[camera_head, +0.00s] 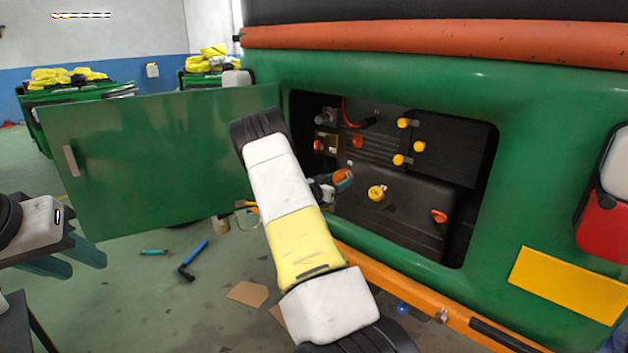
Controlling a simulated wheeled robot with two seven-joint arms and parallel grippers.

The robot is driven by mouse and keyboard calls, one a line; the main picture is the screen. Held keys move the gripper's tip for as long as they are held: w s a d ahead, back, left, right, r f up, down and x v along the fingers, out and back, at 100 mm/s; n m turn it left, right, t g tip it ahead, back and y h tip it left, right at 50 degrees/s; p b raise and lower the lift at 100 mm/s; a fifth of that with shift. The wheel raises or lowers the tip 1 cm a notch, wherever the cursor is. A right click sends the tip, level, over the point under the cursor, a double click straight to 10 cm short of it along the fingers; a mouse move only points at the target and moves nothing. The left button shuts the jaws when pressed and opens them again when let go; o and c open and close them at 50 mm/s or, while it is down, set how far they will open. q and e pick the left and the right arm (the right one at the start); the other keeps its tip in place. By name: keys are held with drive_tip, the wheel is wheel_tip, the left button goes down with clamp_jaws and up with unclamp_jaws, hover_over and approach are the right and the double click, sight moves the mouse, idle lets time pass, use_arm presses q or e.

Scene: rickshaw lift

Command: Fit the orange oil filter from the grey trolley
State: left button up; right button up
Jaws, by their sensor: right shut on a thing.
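The orange oil filter (344,179) is at the opening of the rickshaw's dark engine bay (400,205), left of a round yellow cap (376,193). My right gripper (331,186) is shut on it, partly hidden behind my own white and yellow arm. I cannot tell whether the filter touches anything in the bay. A brass-coloured block (328,144) sits above and left of the filter, inside the bay. My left gripper (78,260) is at the lower left, its teal fingers apart and empty, far from the bay. The grey trolley is not recognisable in view.
A green door (150,160) stands open left of the bay. Several yellow knobs (419,146) and an orange cap (439,216) are inside the bay. An orange bumper bar (400,287) runs below. A blue tool (194,260) and cardboard (248,293) lie on the floor.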

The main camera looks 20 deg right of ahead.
drive_tip(key=shift+s+d+r+m, duration=0.1)
drive_tip(key=shift+d+r+m, duration=0.25)
drive_tip(key=shift+r, duration=0.4)
drive_tip(key=shift+v, duration=0.95)
drive_tip(key=shift+s+a+f, duration=0.1)
drive_tip(key=shift+a+f, duration=0.2)
drive_tip(key=shift+a, duration=0.3)
drive_tip(key=shift+x, duration=0.95)
idle(1.2)
